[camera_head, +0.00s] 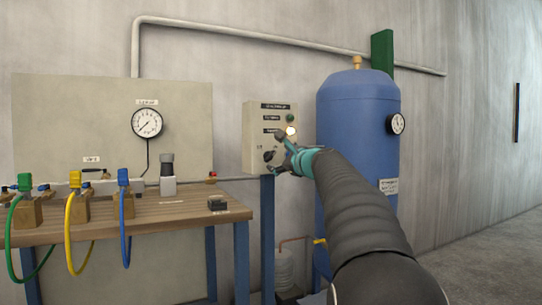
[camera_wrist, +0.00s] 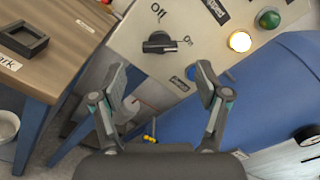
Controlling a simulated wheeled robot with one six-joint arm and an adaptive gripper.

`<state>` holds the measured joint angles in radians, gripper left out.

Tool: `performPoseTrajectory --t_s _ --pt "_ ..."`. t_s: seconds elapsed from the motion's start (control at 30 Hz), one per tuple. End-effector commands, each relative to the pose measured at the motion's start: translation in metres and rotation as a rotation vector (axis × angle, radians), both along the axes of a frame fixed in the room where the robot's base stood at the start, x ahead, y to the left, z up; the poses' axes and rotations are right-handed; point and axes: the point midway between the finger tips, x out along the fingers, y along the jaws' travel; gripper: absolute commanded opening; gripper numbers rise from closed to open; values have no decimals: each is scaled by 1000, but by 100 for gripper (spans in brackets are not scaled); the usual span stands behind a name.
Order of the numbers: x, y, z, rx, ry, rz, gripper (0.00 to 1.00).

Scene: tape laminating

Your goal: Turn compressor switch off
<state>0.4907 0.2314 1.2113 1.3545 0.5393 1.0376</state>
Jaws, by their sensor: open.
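The compressor switch (camera_wrist: 158,43) is a black rotary knob on the beige control box. Its handle lies towards the "On" label at its right, with "Off" printed above it. In the head view the knob (camera_head: 269,157) shows just left of my gripper (camera_head: 287,155). In the wrist view my gripper (camera_wrist: 161,70) is open and empty, its fingers spread either side below the knob. No contact with the knob shows. A lamp (camera_wrist: 240,41) on the box glows yellow-white, also seen in the head view (camera_head: 291,131).
A blue tank (camera_head: 345,125) with a gauge (camera_head: 396,124) stands close at the right of the box. A wooden bench (camera_head: 150,210) with coloured hoses and a small black block (camera_head: 217,203) is at left. A green lamp (camera_wrist: 269,19) is on the box.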

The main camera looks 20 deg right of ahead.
Motion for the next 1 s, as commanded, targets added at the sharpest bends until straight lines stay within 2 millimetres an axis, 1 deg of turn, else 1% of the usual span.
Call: performPoseTrajectory --t_s 0.03,0.1,0.2,0.33,0.5,0.8,0.83,0.87,0.9,0.97,1.0 --pt "11 1 1 0 1 1 75" --pt "22 1 2 0 1 1 75" --pt "38 2 1 -1 1 1 75" --pt "52 1 1 0 1 -1 75" --pt "62 2 0 -1 1 -1 75" --pt "63 2 0 -1 1 -1 75" --pt "63 2 0 -1 1 -1 72" --pt "63 2 0 -1 0 0 65" --pt "63 2 0 -1 1 -1 55" --pt "63 2 0 -1 1 -1 40" --pt "63 2 0 -1 1 -1 30"
